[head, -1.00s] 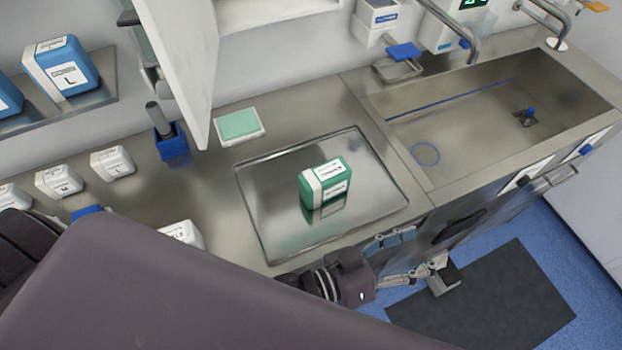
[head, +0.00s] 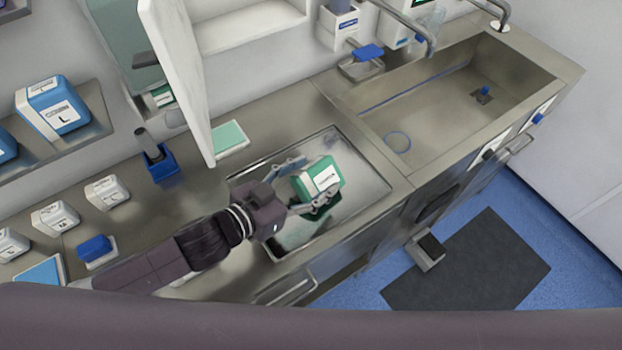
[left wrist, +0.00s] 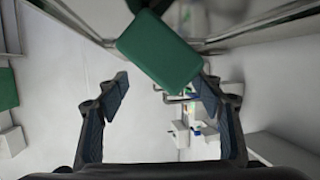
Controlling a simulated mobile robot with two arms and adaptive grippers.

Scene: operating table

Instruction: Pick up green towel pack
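The green towel pack (head: 318,178), a green block with a white label, is at the metal tray (head: 368,192) on the counter. Its dark green reflection shows below it. My left gripper (head: 303,186) is at the pack with its fingers spread, one on the far left side and one on the near side. In the left wrist view the pack (left wrist: 160,52) looks tilted, just ahead of and between the fingertips (left wrist: 163,86). I cannot tell whether the fingers touch it. My right gripper is not in view.
A sink (head: 450,100) lies to the right of the tray. A light green pad (head: 228,138), an open white cabinet door (head: 180,80) and a blue holder (head: 160,165) stand behind. Several white packs (head: 107,192) line the left counter.

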